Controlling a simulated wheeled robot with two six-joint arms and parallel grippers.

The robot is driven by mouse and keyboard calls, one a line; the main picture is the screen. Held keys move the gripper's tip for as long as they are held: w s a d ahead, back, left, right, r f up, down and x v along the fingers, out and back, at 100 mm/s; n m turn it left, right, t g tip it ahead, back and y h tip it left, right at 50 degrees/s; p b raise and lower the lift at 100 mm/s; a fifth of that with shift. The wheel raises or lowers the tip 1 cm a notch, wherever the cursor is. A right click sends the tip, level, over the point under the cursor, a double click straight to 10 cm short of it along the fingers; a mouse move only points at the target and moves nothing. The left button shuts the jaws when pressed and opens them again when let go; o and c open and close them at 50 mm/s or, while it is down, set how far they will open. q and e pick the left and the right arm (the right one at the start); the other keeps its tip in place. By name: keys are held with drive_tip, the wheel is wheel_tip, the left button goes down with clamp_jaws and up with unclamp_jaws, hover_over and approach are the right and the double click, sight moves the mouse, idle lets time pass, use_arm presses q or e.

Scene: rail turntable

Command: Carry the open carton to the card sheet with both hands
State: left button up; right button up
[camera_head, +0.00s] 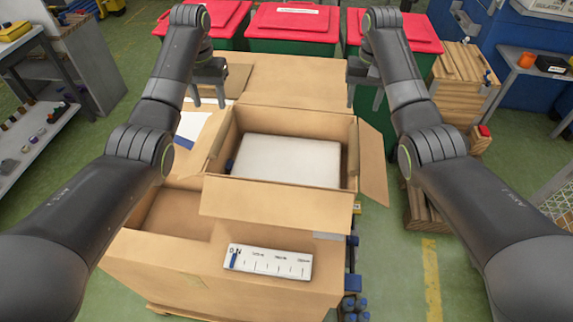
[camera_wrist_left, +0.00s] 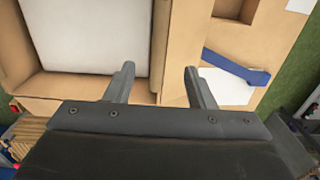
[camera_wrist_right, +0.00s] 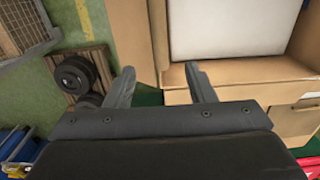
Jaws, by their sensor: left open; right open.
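The open carton (camera_head: 280,122) is brown, upright, with its flaps spread and a white block (camera_head: 287,160) inside. It sits on a larger cardboard box. A white sheet with a blue strip (camera_head: 190,127) lies left of it, partly hidden; it also shows in the left wrist view (camera_wrist_left: 228,88). I cannot tell whether this is the card sheet. My left gripper (camera_head: 208,98) is open and empty near the carton's far left corner. My right gripper (camera_head: 364,95) is open and empty near its far right corner. In each wrist view a carton side lies between the fingertips; contact is unclear.
The large cardboard box (camera_head: 165,265) has an open hollow on the left and a ruler label (camera_head: 268,262) on its front. Red-lidded bins (camera_head: 288,22) stand behind. A wooden crate stack (camera_head: 455,75) stands at right, a grey shelf (camera_head: 35,135) at left.

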sight(218, 138)
use_arm(q)
wheel_tip(218, 138, down, 16)
drive_tip(key=shift+s+f, duration=0.1)
use_arm(e)
wheel_tip(218, 138, down, 16)
use_arm(q)
drive_tip(key=shift+f, duration=0.55)
use_arm(e)
drive_tip(key=shift+s+f, duration=0.15)
drive_tip(key=shift+f, duration=0.45)
drive_tip(key=shift+c, duration=0.2)
use_arm(q)
clamp_jaws()
use_arm(e)
clamp_jaws()
